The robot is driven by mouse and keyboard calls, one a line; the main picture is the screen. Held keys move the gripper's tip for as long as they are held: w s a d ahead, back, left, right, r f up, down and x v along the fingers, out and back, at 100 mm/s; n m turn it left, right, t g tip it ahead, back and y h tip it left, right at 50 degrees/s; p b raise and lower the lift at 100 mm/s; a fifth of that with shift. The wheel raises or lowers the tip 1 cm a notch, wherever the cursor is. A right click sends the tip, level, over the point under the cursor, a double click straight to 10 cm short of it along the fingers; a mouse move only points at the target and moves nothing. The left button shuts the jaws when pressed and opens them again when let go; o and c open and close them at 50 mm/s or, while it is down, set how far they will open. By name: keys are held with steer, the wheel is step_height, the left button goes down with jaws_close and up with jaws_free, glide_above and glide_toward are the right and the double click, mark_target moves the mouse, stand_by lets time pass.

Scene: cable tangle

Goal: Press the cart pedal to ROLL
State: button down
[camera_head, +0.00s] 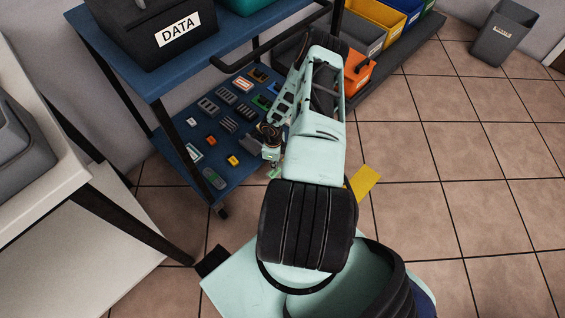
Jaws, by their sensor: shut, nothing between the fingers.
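The blue cart (176,52) stands at the left, with a lower shelf (180,140) full of small parts. My gripper (274,164) points down by the right edge of the lower shelf, shut and empty. It is small and partly hidden by my arm. A small green patch (274,173) shows right at its fingertips; I cannot tell if it is part of the pedal or if they touch. A flat yellow piece (364,181) shows on the floor side, right of my arm and partly hidden by it. No ROLL marking is readable.
A black DATA box (162,38) sits on the cart's top. A white table (35,165) stands at the left. Coloured bins (357,72) line the back wall, and a grey bin (503,34) stands far right. Tiled floor at the right is clear.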

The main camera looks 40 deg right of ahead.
step_height(320, 180, up, 4)
steer(key=shift+r+p, duration=0.1)
steer(key=shift+p, duration=1.05)
